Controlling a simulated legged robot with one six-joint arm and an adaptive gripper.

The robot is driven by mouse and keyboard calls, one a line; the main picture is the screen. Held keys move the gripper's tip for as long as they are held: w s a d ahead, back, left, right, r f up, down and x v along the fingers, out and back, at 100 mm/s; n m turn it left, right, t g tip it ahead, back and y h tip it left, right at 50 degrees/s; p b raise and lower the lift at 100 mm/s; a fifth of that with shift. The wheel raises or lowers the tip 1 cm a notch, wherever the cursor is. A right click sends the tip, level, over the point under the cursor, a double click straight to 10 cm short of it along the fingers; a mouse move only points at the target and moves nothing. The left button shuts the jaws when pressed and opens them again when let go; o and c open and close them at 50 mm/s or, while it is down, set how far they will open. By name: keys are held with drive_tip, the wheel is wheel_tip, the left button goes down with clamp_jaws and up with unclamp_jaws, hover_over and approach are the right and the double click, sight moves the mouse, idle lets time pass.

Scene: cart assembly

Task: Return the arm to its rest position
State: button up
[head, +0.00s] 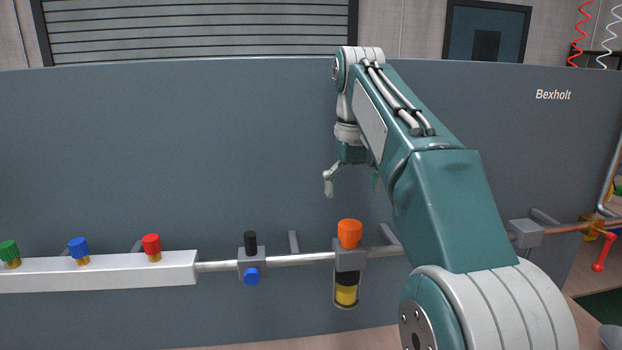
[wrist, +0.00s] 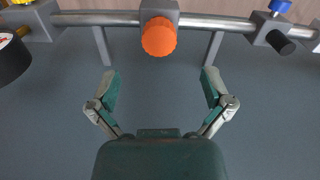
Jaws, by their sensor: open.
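My arm rises from the lower right of the head view, bends at an elbow near the top and hangs its wrist down. My gripper (head: 351,182) is at the lower end, in front of the grey panel (head: 180,150). In the wrist view my gripper (wrist: 161,90) has its two green fingers spread wide apart, with nothing between them. An orange knob (head: 349,233) sits on the pipe, below the gripper in the head view. The same orange knob (wrist: 159,37) lies beyond the fingertips in the wrist view, apart from them.
A metal pipe (head: 300,259) runs along the panel. It carries a valve block with a blue knob (head: 251,275) and a black knob (head: 250,242). A white manifold (head: 100,272) with green, blue and red knobs is at left. A red lever (head: 600,255) is at far right.

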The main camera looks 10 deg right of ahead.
drive_tip(key=s+f+m+t, duration=0.1)
drive_tip(key=s+f+t, duration=0.4)
drive_tip(key=s+f, duration=1.5)
drive_tip(key=s, duration=0.4)
drive_tip(key=shift+s+f, duration=0.2)
drive_tip(key=shift+f, duration=0.05)
drive_tip(key=shift+d, duration=0.1)
